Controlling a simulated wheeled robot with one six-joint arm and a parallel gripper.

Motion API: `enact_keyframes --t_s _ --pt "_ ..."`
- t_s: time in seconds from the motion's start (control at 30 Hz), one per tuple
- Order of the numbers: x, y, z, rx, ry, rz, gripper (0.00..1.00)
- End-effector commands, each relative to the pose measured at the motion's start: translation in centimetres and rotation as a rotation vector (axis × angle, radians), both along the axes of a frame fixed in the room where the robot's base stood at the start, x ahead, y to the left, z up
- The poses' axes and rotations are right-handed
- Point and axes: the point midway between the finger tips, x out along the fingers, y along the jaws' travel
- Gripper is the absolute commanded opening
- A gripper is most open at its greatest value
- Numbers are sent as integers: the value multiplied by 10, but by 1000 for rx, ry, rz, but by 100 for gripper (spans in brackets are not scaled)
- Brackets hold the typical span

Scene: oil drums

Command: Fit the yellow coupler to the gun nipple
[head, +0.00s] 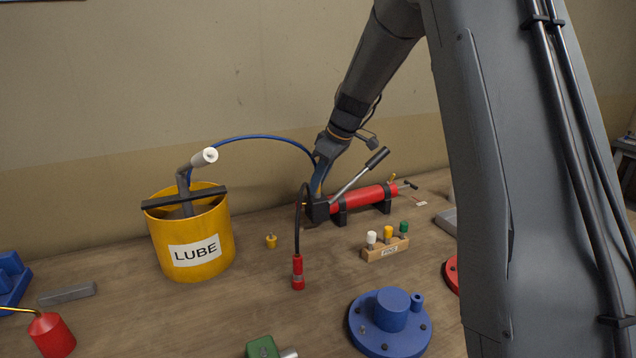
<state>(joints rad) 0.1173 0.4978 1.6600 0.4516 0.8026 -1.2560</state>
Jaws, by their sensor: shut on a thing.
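The red grease gun (363,198) lies in black cradles, its dark head (318,211) at the left end and its lever (358,173) raised. A black hose with a red end (298,272) runs from the head to the table. My gripper (318,186) points down just above and behind the gun's head. It is shut on the end of the blue hose (262,138), which arches over from the yellow LUBE bucket (213,232). The yellow coupler at that end and the gun nipple are too hidden and small to tell whether they touch.
A small yellow fitting (271,242) stands on the table. A wooden rack (387,249) holds white, yellow and green caps. A blue flanged part (391,322), green block (263,347), red oil can (51,335) and grey bar (68,294) stand around.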

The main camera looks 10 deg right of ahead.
Motion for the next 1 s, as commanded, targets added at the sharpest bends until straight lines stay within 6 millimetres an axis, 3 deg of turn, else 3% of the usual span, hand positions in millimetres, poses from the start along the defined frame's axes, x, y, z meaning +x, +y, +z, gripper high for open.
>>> enact_keyframes --t_s 0.03,0.13,0.47,1.0 --pt "0 0 0 0 0 0 22" --pt "0 0 0 0 0 0 38" --pt "0 -1 2 0 -1 0 38" --pt "-18 -22 67 -1 -1 -1 38"
